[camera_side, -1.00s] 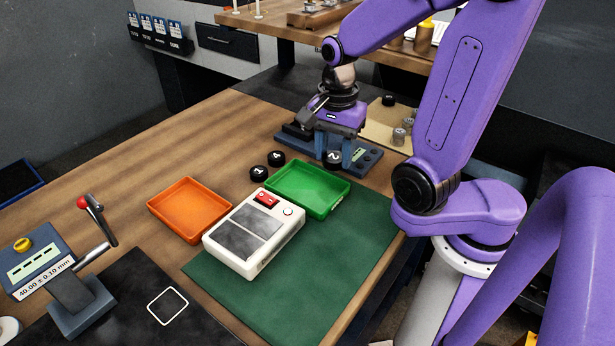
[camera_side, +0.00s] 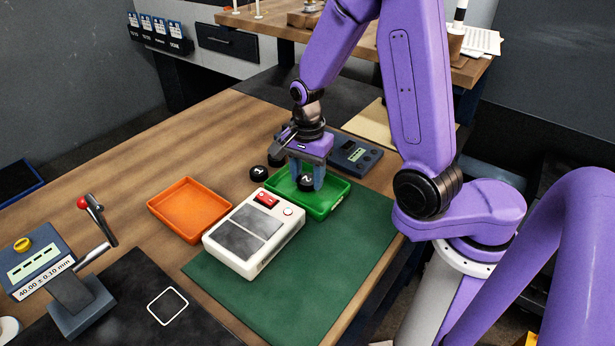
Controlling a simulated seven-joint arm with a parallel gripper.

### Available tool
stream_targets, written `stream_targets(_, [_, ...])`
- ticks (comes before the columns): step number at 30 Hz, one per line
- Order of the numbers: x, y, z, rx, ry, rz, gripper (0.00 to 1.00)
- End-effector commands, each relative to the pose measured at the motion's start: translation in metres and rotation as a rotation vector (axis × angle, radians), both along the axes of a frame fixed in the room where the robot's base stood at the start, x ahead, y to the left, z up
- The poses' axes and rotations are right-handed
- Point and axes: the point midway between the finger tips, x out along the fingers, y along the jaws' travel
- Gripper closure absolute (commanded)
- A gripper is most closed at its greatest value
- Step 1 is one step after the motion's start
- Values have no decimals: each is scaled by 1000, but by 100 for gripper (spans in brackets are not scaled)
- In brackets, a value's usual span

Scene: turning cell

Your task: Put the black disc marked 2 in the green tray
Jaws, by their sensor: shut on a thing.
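The black disc marked 2 (camera_side: 306,182) is between the fingers of my gripper (camera_side: 306,180), which is shut on it. The disc is held over the green tray (camera_side: 325,207), near the tray's middle. Whether it touches the tray floor I cannot tell. The tray stands on the green mat, behind the white device, and the rest of its floor looks empty.
A black disc marked 1 (camera_side: 259,173) lies left of the green tray; another black disc (camera_side: 275,160) is partly hidden by my gripper. An orange tray (camera_side: 190,210) and a white device with a red display (camera_side: 254,234) stand close by. A dark blue instrument (camera_side: 354,154) sits behind.

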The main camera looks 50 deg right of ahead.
Motion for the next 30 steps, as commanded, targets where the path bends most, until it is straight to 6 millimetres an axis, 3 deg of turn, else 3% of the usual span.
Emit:
stream_targets(4, [0,0,-10,0,1,1,93])
stream_targets(17, [0,0,-14,0,0,0,93])
stream_targets(18, [0,0,-13,0,-1,0,41])
stream_targets(19, [0,0,-13,0,-1,0,31])
stream_targets(30, [0,0,-11,-1,-2,0,29])
